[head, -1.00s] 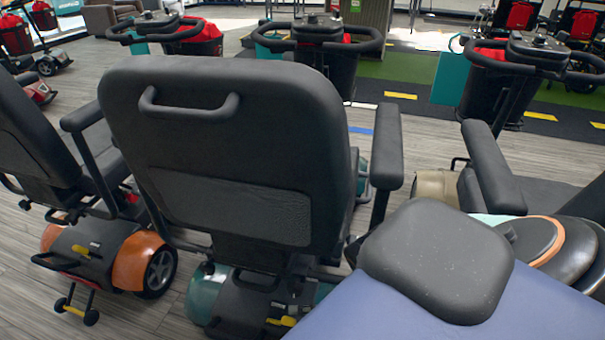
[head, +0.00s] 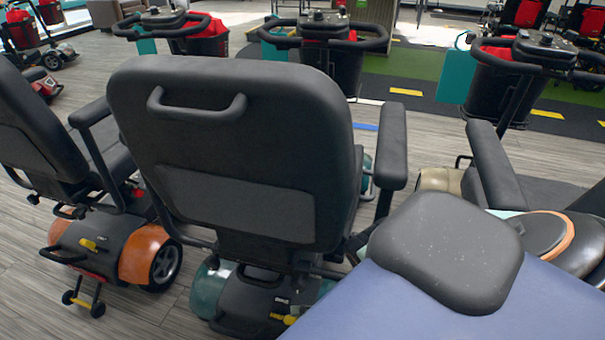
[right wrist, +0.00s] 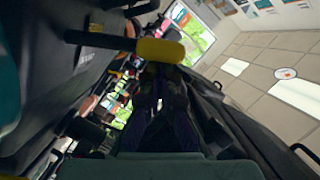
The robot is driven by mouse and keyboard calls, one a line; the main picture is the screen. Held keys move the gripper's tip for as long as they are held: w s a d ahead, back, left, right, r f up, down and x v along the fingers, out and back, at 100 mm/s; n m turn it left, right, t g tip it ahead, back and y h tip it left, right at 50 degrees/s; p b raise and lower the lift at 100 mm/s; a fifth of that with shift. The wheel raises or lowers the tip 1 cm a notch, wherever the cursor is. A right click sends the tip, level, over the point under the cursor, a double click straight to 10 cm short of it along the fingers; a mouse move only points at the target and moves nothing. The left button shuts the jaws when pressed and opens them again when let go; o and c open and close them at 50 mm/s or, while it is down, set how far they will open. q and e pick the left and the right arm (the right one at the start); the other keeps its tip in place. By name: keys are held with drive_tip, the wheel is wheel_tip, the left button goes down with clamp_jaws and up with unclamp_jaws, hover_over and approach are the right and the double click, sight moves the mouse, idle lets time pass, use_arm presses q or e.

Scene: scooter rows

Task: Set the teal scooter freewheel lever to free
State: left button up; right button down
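The teal scooter stands in the middle of the head view, seen from behind. Its black seat back (head: 230,130) hides most of it, and a teal rear fender (head: 208,288) shows below. Its yellow lever (head: 289,319) is at the bottom edge, low on the black rear cover. In the right wrist view a yellow-tipped lever (right wrist: 160,51) on a dark shaft is close, just beyond the dark fingers of my right gripper (right wrist: 161,100). I cannot tell whether they touch it or how far apart they are. My left gripper is not in view.
An orange-fendered scooter (head: 147,255) with its own yellow lever stands close on the left. Another scooter's armrest (head: 492,165) is on the right. More scooters with red-lined baskets stand ahead. Grey floor (head: 30,300) shows at lower left.

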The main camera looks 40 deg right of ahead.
drive_tip(key=shift+s+a+f+n+p, duration=0.1)
drive_tip(key=shift+s+a+n+p, duration=0.2)
drive_tip(key=shift+a+n, duration=0.15)
drive_tip(key=shift+s+a+f+n+h, duration=0.25)
drive_tip(key=shift+a+n+h, duration=0.05)
drive_tip(key=shift+a+n, duration=0.25)
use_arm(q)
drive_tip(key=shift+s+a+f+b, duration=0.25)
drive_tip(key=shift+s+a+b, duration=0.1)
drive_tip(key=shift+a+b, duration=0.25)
use_arm(e)
drive_tip(key=s+a+f+n, duration=0.1)
drive_tip(key=a+f+n+h, duration=0.1)
drive_tip(key=a+f, duration=0.1)
drive_tip(key=shift+s+n, duration=0.35)
drive_tip(key=shift+n, duration=0.05)
drive_tip(key=shift+s, duration=0.1)
drive_tip(key=v, duration=1.2)
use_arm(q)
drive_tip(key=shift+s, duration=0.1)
use_arm(e)
drive_tip(key=shift+s, duration=0.15)
